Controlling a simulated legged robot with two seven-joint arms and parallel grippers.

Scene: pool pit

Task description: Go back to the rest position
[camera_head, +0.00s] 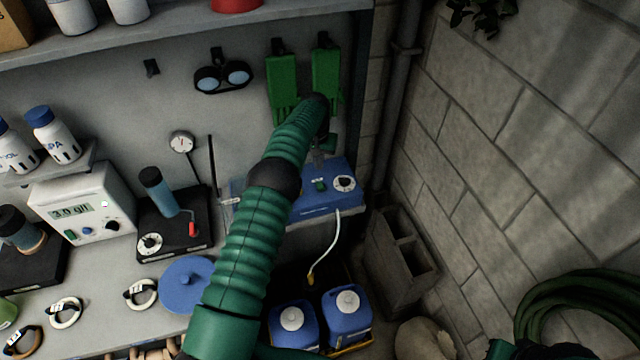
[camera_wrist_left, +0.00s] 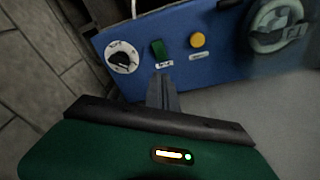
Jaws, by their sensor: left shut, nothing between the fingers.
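My left arm reaches up across the middle of the head view. Its gripper (camera_head: 318,157) is small and partly hidden by the arm, just above the blue control box (camera_head: 330,190). In the left wrist view the left gripper (camera_wrist_left: 163,90) is shut and empty, with its fingers pointing at the front of the blue box (camera_wrist_left: 185,65). The fingertips lie just below a green switch (camera_wrist_left: 158,49) in the picture. I cannot tell whether they touch the box. My right gripper does not show.
A black dial (camera_wrist_left: 122,60) and a yellow button (camera_wrist_left: 198,40) are on the box front. Blue jugs (camera_head: 346,317) stand below. A grey block (camera_head: 402,255) and the stone wall (camera_head: 530,130) bound the right. A blue disc (camera_head: 187,283) lies on the bench.

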